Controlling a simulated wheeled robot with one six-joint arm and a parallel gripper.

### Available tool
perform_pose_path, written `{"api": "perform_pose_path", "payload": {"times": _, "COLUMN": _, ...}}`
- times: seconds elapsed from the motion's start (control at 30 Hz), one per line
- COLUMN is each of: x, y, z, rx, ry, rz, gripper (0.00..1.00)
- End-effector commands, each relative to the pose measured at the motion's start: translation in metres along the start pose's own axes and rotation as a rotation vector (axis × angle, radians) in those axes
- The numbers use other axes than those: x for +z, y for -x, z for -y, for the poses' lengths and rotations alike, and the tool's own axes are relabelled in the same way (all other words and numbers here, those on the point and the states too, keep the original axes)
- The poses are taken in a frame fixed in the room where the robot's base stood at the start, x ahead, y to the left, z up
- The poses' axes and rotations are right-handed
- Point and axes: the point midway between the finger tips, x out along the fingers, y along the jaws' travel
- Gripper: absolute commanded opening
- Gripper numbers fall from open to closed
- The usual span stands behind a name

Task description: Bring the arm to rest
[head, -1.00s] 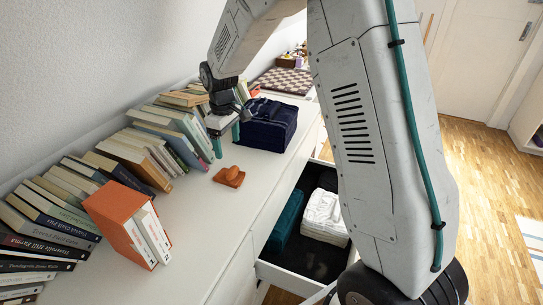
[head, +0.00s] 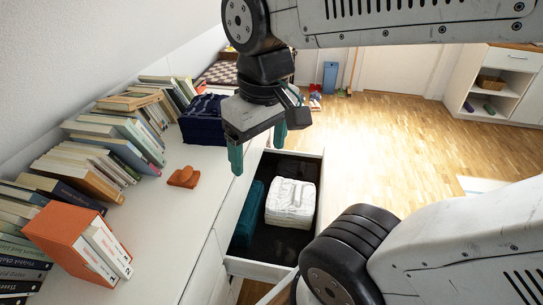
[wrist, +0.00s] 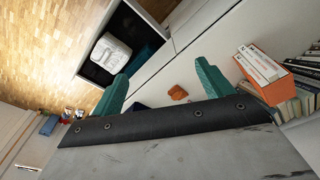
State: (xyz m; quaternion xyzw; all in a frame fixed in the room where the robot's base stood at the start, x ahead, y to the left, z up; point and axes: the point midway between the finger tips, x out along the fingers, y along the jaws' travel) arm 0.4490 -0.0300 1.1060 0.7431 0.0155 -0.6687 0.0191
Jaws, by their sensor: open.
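My gripper (head: 258,152) is in the air above the front edge of the dresser top, near the open drawer, in the head view. Its two teal fingers are apart with nothing between them. The wrist view shows the same fingers (wrist: 160,85) spread and empty. My arm is folded across the upper and right parts of the head view.
The open drawer (head: 274,268) holds a white folded cloth (head: 290,203) and a teal one (head: 248,214). The dresser top (head: 165,225) bears a dark blue folded cloth (head: 203,122), a small orange item (head: 184,177), an orange box (head: 62,240) and rows of books (head: 85,170).

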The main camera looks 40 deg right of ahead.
Motion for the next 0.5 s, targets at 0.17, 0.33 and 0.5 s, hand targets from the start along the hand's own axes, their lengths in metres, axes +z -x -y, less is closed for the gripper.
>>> {"api": "perform_pose_path", "payload": {"times": 0.17, "x": 0.027, "y": -0.003, "z": 0.0, "rx": 0.001, "ry": -0.046, "rz": -0.01, "gripper": 0.79}}
{"api": "perform_pose_path", "payload": {"times": 0.33, "x": 0.031, "y": -0.004, "z": 0.001, "rx": 0.001, "ry": -0.053, "rz": -0.009, "gripper": 0.79}}
{"api": "perform_pose_path", "payload": {"times": 0.5, "x": 0.03, "y": -0.004, "z": 0.001, "rx": 0.001, "ry": -0.052, "rz": -0.009, "gripper": 0.79}}
